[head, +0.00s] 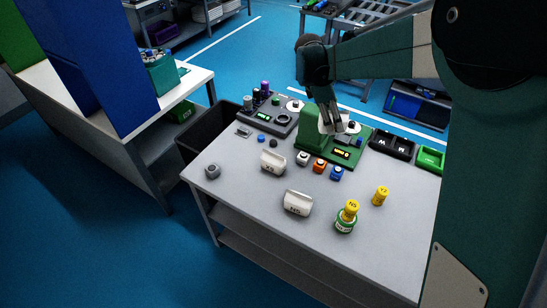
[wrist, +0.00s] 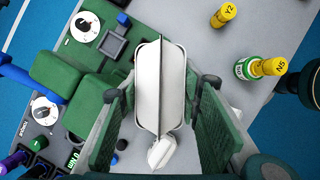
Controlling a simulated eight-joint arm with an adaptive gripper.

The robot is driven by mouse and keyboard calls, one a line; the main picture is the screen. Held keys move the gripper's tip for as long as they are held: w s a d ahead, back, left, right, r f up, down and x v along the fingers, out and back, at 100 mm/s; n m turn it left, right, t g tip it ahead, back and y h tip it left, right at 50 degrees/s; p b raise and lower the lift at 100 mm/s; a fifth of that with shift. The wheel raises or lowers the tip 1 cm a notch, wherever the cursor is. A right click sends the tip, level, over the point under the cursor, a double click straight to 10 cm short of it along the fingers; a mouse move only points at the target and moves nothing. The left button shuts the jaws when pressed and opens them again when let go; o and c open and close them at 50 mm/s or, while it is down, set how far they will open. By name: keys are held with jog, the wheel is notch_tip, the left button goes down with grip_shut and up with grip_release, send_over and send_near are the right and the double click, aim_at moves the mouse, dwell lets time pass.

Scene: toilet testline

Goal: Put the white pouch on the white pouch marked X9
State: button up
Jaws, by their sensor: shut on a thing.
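My gripper (head: 338,126) is over the green device on the table. In the wrist view its two green fingers (wrist: 160,100) stand on either side of a white pouch (wrist: 147,88) with a dark lengthwise seam, and it is shut on it. In the head view, white parts of this pouch show around the fingers. The white pouch that looks marked X9 (head: 273,161) lies on the table, left of and nearer than my gripper. A second white pouch, its mark looking like N5 (head: 297,204), lies nearer the front. A smaller white thing (wrist: 160,153) shows below the held pouch; I cannot tell which.
A yellow-capped green bottle (head: 346,217) and a yellow bottle (head: 380,196) stand at the right. A grey device (head: 268,116) is behind.

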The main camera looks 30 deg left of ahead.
jog(key=s+a+n+t+p, duration=0.1)
jog(key=s+a+n, duration=0.1)
jog(key=s+a, duration=0.55)
jog(key=s+a+n+p, duration=0.1)
jog(key=s+a, duration=0.3)
jog(key=a, duration=0.6)
send_over(278, 157)
jog(key=s+a, duration=0.1)
jog(key=shift+y, duration=0.3)
jog(key=shift+s+a+f, duration=0.1)
jog(key=shift+f, duration=1.15)
jog(key=shift+s+a+f, duration=0.1)
jog(key=shift+f, duration=1.15)
jog(key=shift+f, duration=0.2)
jog(key=shift+d+f, duration=0.1)
jog(key=shift+f, duration=2.85)
jog(key=shift+f+b, duration=0.35)
jog(key=shift+f, duration=1.55)
jog(key=shift+f, duration=0.1)
